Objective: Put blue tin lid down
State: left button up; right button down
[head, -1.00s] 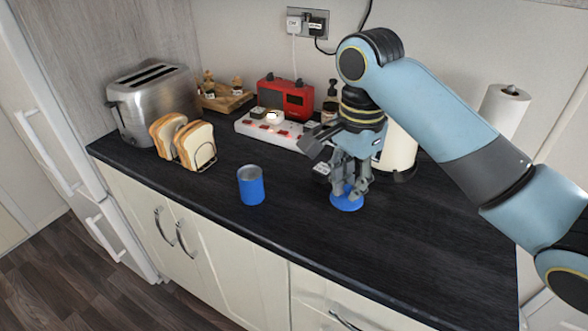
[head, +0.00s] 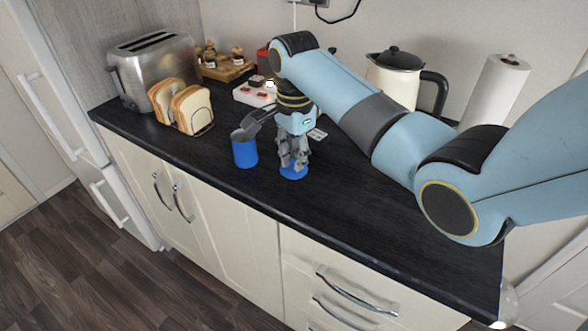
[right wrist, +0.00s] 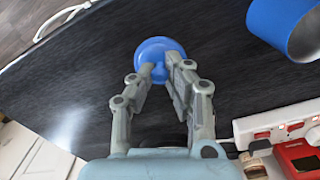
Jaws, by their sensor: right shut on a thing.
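The blue tin lid (head: 293,174) is a round blue disc with a small knob, at the fingertips of my right gripper (head: 293,161). The lid (right wrist: 158,46) also shows in the right wrist view, with the right gripper (right wrist: 163,74) shut on its knob. It is level, at or just above the dark counter; I cannot tell whether it touches. The blue tin (head: 244,153) stands upright and open to the left of the lid, a small gap apart. It shows at the top right of the right wrist view (right wrist: 272,18). My left gripper is not in view.
Bread slices in a rack (head: 193,110) and a steel toaster (head: 152,75) stand at the left. A white power strip (head: 252,94) lies behind the tin. A kettle (head: 394,77) and paper roll (head: 494,92) stand behind my arm. The front counter (head: 350,225) is clear.

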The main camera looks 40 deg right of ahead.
aim_at(294, 172)
jog(key=shift+w+f, duration=0.25)
notch_tip(294, 172, down, 3)
jog(key=shift+f, duration=0.15)
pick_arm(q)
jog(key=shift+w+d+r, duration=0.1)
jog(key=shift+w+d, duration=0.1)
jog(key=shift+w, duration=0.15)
pick_arm(e)
jog(key=shift+f, duration=0.3)
jog(key=shift+f, duration=0.15)
jog(key=c, duration=1.4)
grip_release()
jog(key=shift+o, duration=0.2)
notch_tip(294, 172, up, 12)
jog(key=shift+w+r, duration=0.1)
jog(key=shift+r, duration=0.1)
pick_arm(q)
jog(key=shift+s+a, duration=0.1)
